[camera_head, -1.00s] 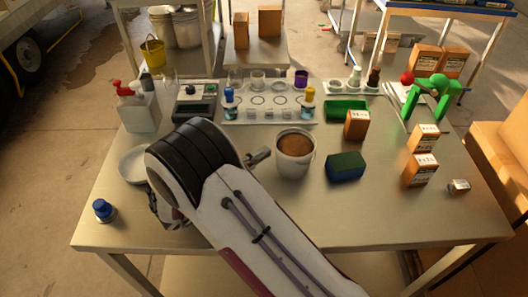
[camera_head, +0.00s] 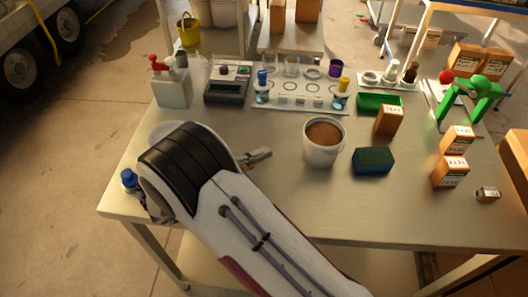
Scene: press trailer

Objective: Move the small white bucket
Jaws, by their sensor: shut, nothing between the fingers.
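The small white bucket (camera_head: 312,157) stands upright on the metal table and is filled with brown material. It is near the middle of the table, right of my arm. My gripper (camera_head: 262,155) shows only in part, as a grey metal end sticking out behind my wrist. It is shut and empty, to the left of the bucket, with a visible gap between them. My white and black arm hides the rest of the gripper and part of the table.
A blue and green sponge (camera_head: 373,161) lies close right of the bucket. Behind stand a tray of glassware (camera_head: 300,100), a scale (camera_head: 228,88) and a white pump bottle (camera_head: 173,88). Small brown boxes (camera_head: 450,172) stand at right. The table front right of my arm is clear.

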